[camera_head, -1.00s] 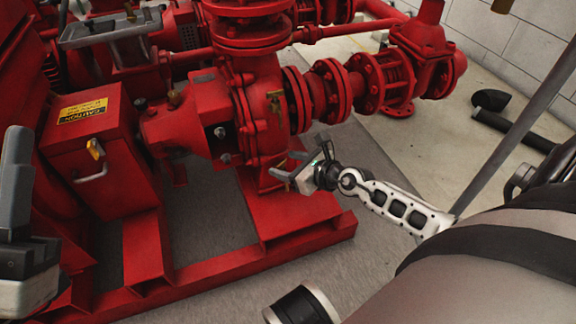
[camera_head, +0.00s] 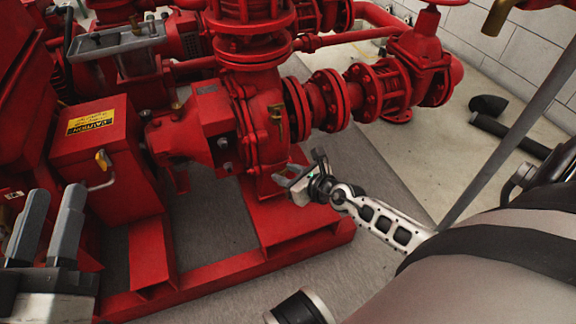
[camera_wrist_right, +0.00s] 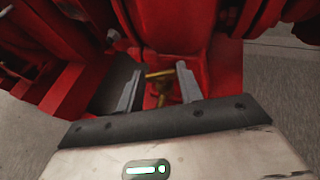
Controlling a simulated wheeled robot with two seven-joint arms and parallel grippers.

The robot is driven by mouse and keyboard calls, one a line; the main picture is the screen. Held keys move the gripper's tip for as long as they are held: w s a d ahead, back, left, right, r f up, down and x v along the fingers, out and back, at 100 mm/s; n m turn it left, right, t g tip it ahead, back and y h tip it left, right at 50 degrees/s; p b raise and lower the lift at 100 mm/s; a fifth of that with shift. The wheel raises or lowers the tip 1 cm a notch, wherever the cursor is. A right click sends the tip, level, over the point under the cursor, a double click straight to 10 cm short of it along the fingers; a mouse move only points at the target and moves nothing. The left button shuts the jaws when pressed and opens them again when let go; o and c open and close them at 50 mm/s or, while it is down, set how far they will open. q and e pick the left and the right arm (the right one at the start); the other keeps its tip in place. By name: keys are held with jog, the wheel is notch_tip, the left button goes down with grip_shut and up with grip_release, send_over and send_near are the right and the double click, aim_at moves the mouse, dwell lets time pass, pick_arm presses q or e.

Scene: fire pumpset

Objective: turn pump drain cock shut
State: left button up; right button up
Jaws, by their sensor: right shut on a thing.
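The drain cock is a small brass piece (camera_wrist_right: 160,74) low on the red pump, seen between the fingers in the right wrist view. My right gripper (camera_wrist_right: 159,69) is shut on it, with one grey finger on either side. In the head view my right gripper (camera_head: 293,174) is at the foot of the red pump casing (camera_head: 262,125), and the cock is hidden there. My left gripper (camera_head: 50,210) is at the lower left of the head view, its two grey fingers apart and nothing between them.
A red box with a yellow caution label (camera_head: 92,122) and a small handle stands left of the pump. The red base frame (camera_head: 235,267) runs below. Red flanged pipes (camera_head: 325,97) extend right of the pump.

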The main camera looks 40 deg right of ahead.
jog(key=p, duration=0.1)
jog(key=m+h+p, duration=0.1)
jog(key=shift+a+r+p, duration=0.2)
jog(key=shift+r+p, duration=0.2)
jog(key=m+h+p, duration=0.1)
jog(key=h+p, duration=0.1)
jog(key=p, duration=0.1)
jog(key=shift+a+f+m, duration=0.15)
jog(key=shift+m, duration=0.25)
pick_arm(q)
notch_tip(320, 180, down, 7)
jog(key=s+n+g+y+p, duration=0.1)
jog(key=s+g+y+p, duration=0.1)
jog(key=g+y, duration=0.1)
jog(key=shift+s+a+r+g+y, duration=0.2)
jog(key=shift+s+a+g+y, duration=0.1)
jog(key=shift+g, duration=0.6)
pick_arm(e)
jog(key=shift+a+f+m+h, duration=0.1)
jog(key=shift+f+m+h, duration=0.05)
jog(key=shift+m+h, duration=0.45)
jog(key=shift+a+f+m+h, duration=0.1)
jog(key=shift+m+h, duration=0.3)
jog(key=shift+h, duration=0.3)
jog(key=shift+d, duration=0.1)
jog(key=o, duration=1)
pick_arm(q)
jog(key=shift+r, duration=0.1)
pick_arm(e)
jog(key=shift+s, duration=0.1)
